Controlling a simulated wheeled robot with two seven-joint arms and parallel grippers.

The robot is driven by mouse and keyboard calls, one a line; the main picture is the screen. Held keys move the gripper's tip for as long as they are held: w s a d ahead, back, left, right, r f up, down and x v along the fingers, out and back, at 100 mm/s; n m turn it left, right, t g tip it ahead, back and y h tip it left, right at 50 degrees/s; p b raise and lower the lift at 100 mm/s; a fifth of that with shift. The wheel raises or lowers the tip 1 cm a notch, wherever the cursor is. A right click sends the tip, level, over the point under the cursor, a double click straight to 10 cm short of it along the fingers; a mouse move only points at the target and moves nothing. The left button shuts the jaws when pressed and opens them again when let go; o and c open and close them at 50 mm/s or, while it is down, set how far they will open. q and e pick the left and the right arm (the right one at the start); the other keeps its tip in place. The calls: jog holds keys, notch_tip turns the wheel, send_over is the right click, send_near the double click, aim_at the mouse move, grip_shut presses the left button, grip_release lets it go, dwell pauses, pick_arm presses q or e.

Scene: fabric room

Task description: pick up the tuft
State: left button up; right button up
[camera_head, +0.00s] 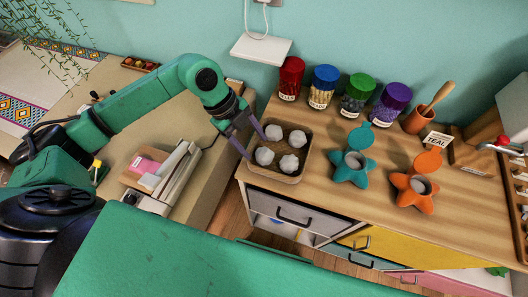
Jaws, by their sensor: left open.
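Several white, lumpy tufts sit in a shallow brown tray (304,166) on the wooden counter. One tuft (273,132) is at the upper left, one (297,138) at the upper right, one (264,156) at the lower left and one (289,163) at the lower right. My left gripper (254,148) is open at the tray's left edge, with its purple fingers pointing down and right toward the left-hand tufts. Nothing shows between the fingers. I cannot tell the fingertips' exact height above the tray. My right gripper is not in view.
Jars with red (291,78), blue (323,86), green (357,95) and purple (390,103) lids stand behind the tray. A teal star-shaped holder (352,168) and an orange one (413,187) stand to its right. A brown cup (418,121) holds a wooden tool.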

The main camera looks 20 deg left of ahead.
aim_at(262, 154)
pick_arm(q)
jog(key=x, duration=0.2)
jog(key=p+x, duration=0.1)
jog(key=x, duration=0.2)
jog(key=shift+w+f+p, duration=0.3)
jog(key=shift+w+f, duration=0.05)
jog(key=shift+f, duration=0.2)
jog(key=shift+c, duration=1.8)
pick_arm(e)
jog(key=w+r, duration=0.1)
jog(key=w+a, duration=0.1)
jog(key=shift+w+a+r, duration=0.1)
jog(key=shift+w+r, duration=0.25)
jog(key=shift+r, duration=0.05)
